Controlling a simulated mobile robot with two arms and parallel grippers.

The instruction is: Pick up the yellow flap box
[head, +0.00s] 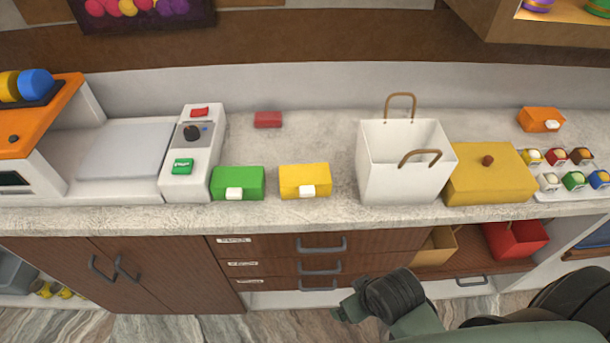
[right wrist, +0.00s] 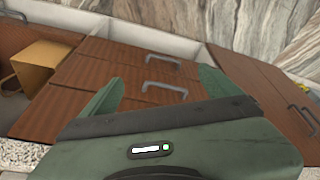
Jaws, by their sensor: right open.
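The yellow flap box (head: 304,177) sits closed on the counter near its front edge, with a white flap tab on its front. It stands between the green flap box (head: 238,181) and the white paper bag (head: 405,170), apart from both. My right arm comes in from the lower right in the head view, below and in front of the counter. In the right wrist view my right gripper (right wrist: 162,88) is open and empty, with drawer fronts showing between its fingers. The yellow flap box cannot be made out in that view. My left gripper is not in view.
A larger yellow box (head: 488,178) with a brown knob stands right of the bag, near an orange flap box (head: 541,119) and a tray of small sweets. A small red box (head: 268,120) lies behind. A white machine (head: 192,150) stands left.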

